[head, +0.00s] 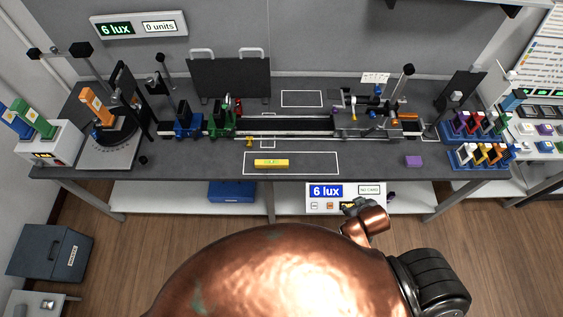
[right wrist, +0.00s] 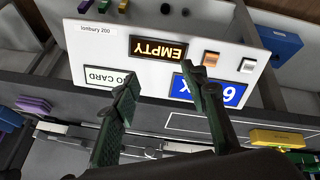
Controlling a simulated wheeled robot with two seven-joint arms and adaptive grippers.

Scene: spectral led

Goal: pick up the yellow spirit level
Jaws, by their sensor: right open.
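The yellow spirit level (head: 271,163) lies flat inside a white outlined rectangle near the front edge of the dark bench, left of centre. It also shows at the right edge of the right wrist view (right wrist: 287,138). My right gripper (head: 357,206) is below and to the right of it in the head view, in front of the bench edge. In the right wrist view its two dark green fingers (right wrist: 162,84) are apart with nothing between them. They are well away from the level. My left gripper is not in view.
A white display panel (head: 322,201) sits under the bench front, near my right gripper. A purple block (head: 413,161) lies on the bench to the right. An optical rail (head: 290,125) with a green mount (head: 222,118) stands behind the level. The outlined area around the level is otherwise clear.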

